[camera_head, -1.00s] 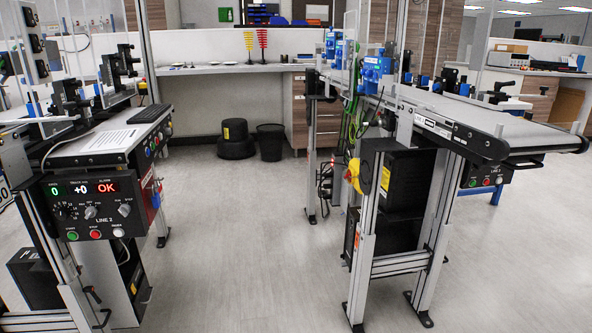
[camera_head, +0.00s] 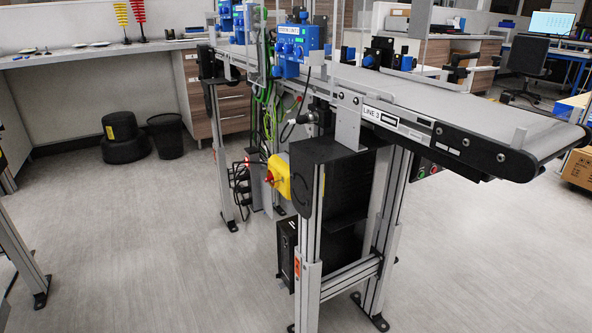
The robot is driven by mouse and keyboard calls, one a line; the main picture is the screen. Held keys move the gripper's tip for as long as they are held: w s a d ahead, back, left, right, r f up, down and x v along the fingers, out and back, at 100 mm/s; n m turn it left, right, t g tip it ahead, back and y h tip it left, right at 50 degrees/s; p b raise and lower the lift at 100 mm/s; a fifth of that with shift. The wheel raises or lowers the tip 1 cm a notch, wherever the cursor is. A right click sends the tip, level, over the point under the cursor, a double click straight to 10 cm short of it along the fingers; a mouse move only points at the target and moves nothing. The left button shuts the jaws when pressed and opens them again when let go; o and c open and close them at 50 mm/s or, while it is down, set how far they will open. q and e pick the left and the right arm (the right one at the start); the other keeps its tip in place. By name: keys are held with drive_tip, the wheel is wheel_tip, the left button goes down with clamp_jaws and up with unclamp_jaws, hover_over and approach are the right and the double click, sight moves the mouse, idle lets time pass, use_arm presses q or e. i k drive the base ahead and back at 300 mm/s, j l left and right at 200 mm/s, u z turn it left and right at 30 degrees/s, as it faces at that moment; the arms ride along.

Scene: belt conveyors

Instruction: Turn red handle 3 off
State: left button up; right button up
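The red handle (camera_head: 269,177) sits on a yellow switch box (camera_head: 280,174). The box is fixed to the side of the conveyor frame, below the belt. The handle faces left and is seen nearly edge-on, so I cannot tell its exact turn position. The conveyor (camera_head: 430,95) carries a white label (camera_head: 380,116) that reads LINE 3. Neither of my grippers is in view.
Open grey floor (camera_head: 170,250) lies in front and to the left of the conveyor. A black bin (camera_head: 165,135) and a round black stool-like object (camera_head: 122,140) stand behind. Cables hang near the frame.

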sight(271, 178)
drive_tip(key=i+j+z, duration=1.1)
drive_tip(key=j, duration=0.35)
drive_tip(key=i+j+z, duration=0.15)
drive_tip(key=j+z, duration=0.15)
drive_tip(key=j, duration=0.2)
drive_tip(key=i+j+z, duration=0.2)
drive_tip(key=j, duration=0.35)
drive_tip(key=j+z, duration=0.2)
drive_tip(key=j, duration=0.3)
drive_tip(key=j+z, duration=0.1)
drive_tip(key=j, duration=0.85)
drive_tip(key=j+u, duration=0.1)
drive_tip(key=j, duration=0.65)
drive_tip(key=j+u, duration=0.1)
drive_tip(key=j, duration=0.7)
drive_tip(key=i+j+u, duration=0.1)
drive_tip(key=j, duration=0.65)
